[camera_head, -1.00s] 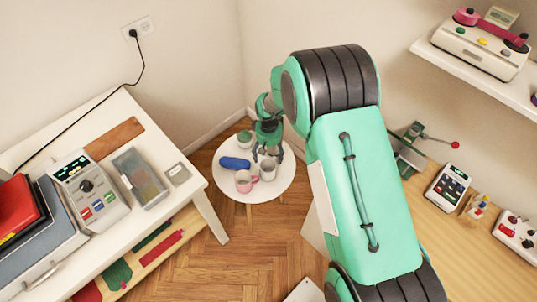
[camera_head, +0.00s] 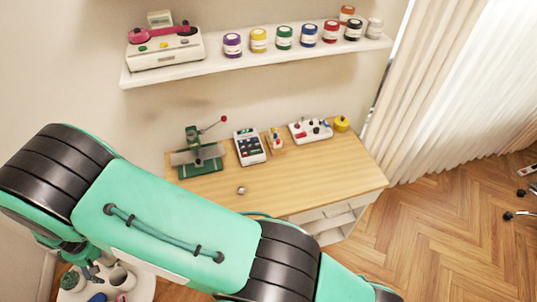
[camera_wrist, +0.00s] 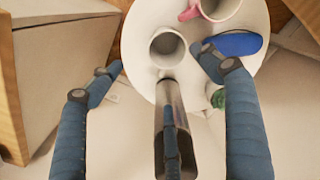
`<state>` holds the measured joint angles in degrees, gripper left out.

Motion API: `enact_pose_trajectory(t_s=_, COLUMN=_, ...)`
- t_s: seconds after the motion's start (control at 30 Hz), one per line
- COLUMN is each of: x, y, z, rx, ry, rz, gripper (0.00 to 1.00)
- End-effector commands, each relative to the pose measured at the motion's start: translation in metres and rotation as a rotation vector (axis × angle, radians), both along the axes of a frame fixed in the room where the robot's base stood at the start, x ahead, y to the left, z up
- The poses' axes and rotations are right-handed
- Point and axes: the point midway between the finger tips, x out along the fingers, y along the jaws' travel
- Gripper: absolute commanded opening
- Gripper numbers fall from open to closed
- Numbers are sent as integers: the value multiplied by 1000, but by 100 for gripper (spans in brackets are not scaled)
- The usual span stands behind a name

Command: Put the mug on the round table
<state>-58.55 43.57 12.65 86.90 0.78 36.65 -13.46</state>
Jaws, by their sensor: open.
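The round white table (camera_wrist: 143,22) carries two mugs in the wrist view. A plain white mug (camera_wrist: 167,47) stands with its opening showing, just beyond and between the spread fingers of my gripper (camera_wrist: 157,68). The second mug (camera_wrist: 218,8) has a pink handle and is cut off at the top edge. My gripper is open and holds nothing; the white mug appears clear of the fingers. In the head view, my gripper (camera_head: 92,270) and the table (camera_head: 142,287) are at the lower left, partly hidden by my arm.
A blue object (camera_wrist: 237,43) lies by the right finger, with a green object (camera_wrist: 217,98) nearby. A wooden desk (camera_head: 330,170) holds several devices under a wall shelf (camera_head: 220,66) with several jars. Open floor (camera_head: 440,235) lies to the right, beside the curtain (camera_head: 440,100).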

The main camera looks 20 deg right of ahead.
Motion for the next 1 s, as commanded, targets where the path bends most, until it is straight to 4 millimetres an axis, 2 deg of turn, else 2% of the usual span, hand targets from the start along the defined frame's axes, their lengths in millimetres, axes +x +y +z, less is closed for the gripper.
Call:
enact_pose_trajectory(t_s=0.17, x=31, y=-25, z=49, rx=23, ry=-15, rz=-60, gripper=78)
enact_pose_trajectory(t_s=0.27, x=52, y=-47, z=84, rx=38, ry=-26, rz=-107, gripper=78)
enact_pose_trajectory(t_s=0.4, x=78, y=-85, z=135, rx=58, ry=-42, rz=-177, gripper=78)
enact_pose_trajectory(t_s=0.6, x=108, y=-146, z=205, rx=89, ry=-68, rz=-279, gripper=78)
enact_pose_trajectory(t_s=0.8, x=125, y=-213, z=267, rx=118, ry=-96, rz=-379, gripper=78)
enact_pose_trajectory(t_s=1.0, x=130, y=-281, z=324, rx=145, ry=-126, rz=-480, gripper=78)
